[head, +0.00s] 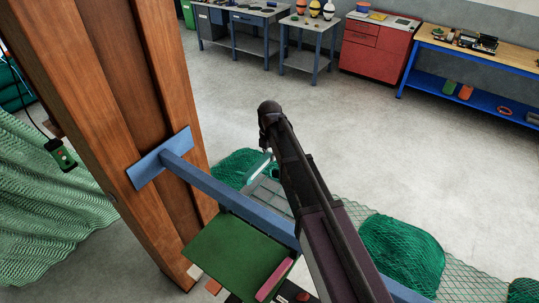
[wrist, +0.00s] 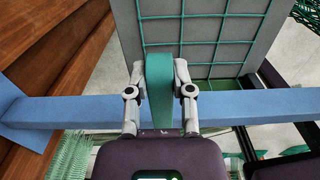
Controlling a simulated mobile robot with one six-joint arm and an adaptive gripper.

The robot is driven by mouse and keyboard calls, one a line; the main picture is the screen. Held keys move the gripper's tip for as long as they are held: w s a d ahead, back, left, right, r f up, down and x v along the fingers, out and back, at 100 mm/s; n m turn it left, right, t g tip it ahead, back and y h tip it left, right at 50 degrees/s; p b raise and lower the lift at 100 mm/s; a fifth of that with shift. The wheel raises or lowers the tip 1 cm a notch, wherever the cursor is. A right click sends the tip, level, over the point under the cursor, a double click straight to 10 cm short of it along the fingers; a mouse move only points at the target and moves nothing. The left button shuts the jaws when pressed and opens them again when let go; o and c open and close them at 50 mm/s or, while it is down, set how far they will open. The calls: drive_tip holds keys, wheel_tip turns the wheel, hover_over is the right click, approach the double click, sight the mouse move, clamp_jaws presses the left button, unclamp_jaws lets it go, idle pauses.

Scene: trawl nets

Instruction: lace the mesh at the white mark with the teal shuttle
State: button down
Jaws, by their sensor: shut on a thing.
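My gripper (wrist: 159,90) is shut on the teal shuttle (wrist: 159,82), which stands between its two fingers in the wrist view. In the head view the shuttle (head: 257,168) shows as a pale teal sliver beside my arm, which hides most of the gripper. Green mesh (wrist: 182,42) stretches over a grey framed panel (wrist: 125,12) just beyond the shuttle. I cannot tell whether the shuttle touches the mesh. I cannot make out the white mark in either view.
A blue bar (head: 230,195) runs from a wooden post (head: 130,100) below my gripper. A green tray (head: 235,250) with a pink item (head: 275,280) sits in front of it. Green net heaps (head: 402,250) lie at right. Benches stand at the back; the floor between is clear.

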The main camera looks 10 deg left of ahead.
drive_tip(key=shift+s+a, duration=0.1)
drive_tip(key=shift+s, duration=0.1)
drive_tip(key=s+a, duration=0.4)
drive_tip(key=s, duration=0.7)
drive_tip(key=s+a, duration=0.5)
drive_tip(key=s, duration=0.5)
drive_tip(key=shift+s, duration=0.4)
idle(1.6)
idle(0.6)
